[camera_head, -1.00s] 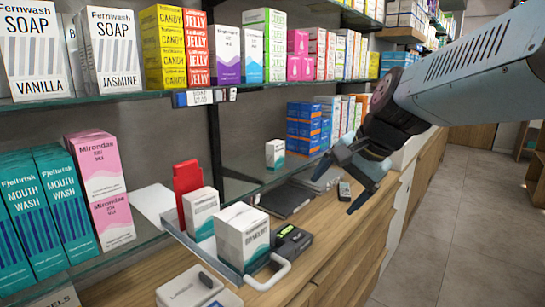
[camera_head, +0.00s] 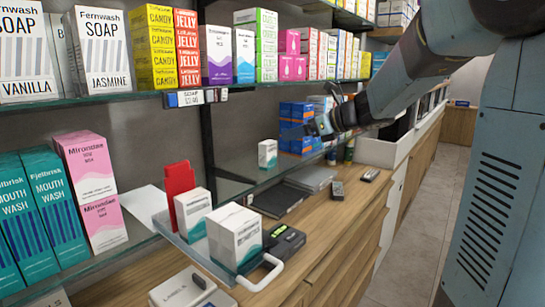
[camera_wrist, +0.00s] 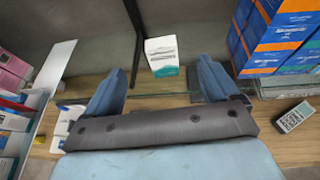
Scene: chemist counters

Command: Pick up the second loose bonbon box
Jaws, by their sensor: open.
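A small white box with a teal lower part (camera_head: 267,153) stands upright and alone on the lower glass shelf. Its print is too small to read. In the wrist view the same box (camera_wrist: 162,55) appears between and beyond my two blue fingers. My gripper (camera_wrist: 160,68) is open and empty. In the head view my gripper (camera_head: 322,112) is right of that box and apart from it, in front of the blue and orange boxes. Two similar white and teal boxes, a smaller one (camera_head: 194,210) and a larger one (camera_head: 236,236), stand in a handled tray (camera_head: 187,250).
Blue and orange boxes (camera_head: 296,128) are stacked right of the lone box; they also show in the wrist view (camera_wrist: 278,38). A dark shelf upright (camera_wrist: 136,40) rises left of the box. A dark flat object (camera_head: 278,199) and a small handset (camera_head: 337,190) lie on the counter.

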